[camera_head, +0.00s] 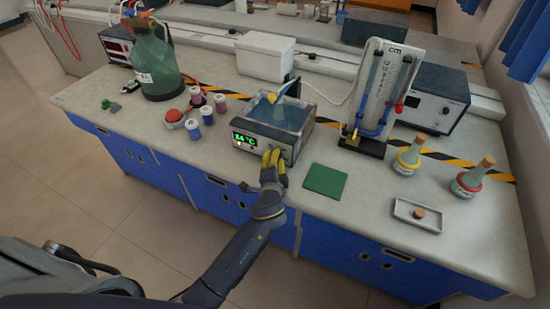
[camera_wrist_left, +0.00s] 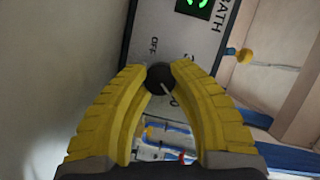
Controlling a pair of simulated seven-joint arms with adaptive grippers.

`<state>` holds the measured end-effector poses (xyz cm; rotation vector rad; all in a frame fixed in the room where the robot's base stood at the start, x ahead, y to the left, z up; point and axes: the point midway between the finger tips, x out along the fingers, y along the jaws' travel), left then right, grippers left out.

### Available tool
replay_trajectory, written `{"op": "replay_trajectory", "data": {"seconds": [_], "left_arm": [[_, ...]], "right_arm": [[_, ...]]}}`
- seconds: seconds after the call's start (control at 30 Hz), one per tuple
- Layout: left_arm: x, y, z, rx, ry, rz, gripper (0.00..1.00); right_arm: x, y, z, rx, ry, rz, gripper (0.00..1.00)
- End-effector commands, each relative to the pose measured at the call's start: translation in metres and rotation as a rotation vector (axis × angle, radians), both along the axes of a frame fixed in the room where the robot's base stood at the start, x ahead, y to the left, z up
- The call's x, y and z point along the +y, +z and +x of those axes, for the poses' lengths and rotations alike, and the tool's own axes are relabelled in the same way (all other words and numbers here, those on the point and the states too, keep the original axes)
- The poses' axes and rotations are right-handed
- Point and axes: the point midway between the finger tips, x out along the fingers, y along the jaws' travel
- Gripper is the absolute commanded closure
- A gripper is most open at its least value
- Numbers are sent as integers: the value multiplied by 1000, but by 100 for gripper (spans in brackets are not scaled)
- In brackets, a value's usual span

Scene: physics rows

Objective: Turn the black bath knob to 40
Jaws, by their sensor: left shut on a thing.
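The water bath (camera_head: 280,116) is a grey box with blue water on the bench; its green display (camera_head: 244,139) seems to read 24 °C. The black bath knob (camera_wrist_left: 157,76) is on its front panel. My left gripper (camera_head: 275,159) is at that panel. In the left wrist view its yellow fingers (camera_wrist_left: 159,80) are shut on the knob, one on each side. The knob's pale pointer line slants to the lower right in that view. OFF is printed near the knob; other marks are partly hidden or too small to read. My right gripper is not in view.
A green mat (camera_head: 325,180) lies right of the bath, and a white tray (camera_head: 417,214) farther right. Several small bottles (camera_head: 207,115) stand left of it. A clear column stand (camera_head: 378,95) and two flasks (camera_head: 409,156) are to the right.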

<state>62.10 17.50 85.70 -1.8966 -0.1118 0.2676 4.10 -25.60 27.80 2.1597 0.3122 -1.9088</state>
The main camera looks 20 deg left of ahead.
Motion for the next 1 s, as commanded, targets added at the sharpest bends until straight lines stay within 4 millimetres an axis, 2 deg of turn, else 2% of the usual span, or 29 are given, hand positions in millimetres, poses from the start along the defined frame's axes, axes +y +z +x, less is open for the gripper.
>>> {"op": "replay_trajectory", "data": {"seconds": [0.17, 0.2, 0.43, 0.77, 0.87, 1.0], "left_arm": [[-1, 1, 0, -1, -2, -2, 100], [-1, 1, 0, -1, -2, -2, 72], [-1, 0, 0, -1, -1, -2, 45], [-1, 0, -4, 1, 0, -2, 45], [-3, 1, -13, 1, -1, -3, 45], [-8, 3, -34, 3, -1, -4, 45]], "right_arm": [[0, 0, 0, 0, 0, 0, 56], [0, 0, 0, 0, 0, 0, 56], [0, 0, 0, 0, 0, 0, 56], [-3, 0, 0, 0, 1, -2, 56], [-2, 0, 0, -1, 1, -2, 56], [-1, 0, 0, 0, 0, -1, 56]]}}
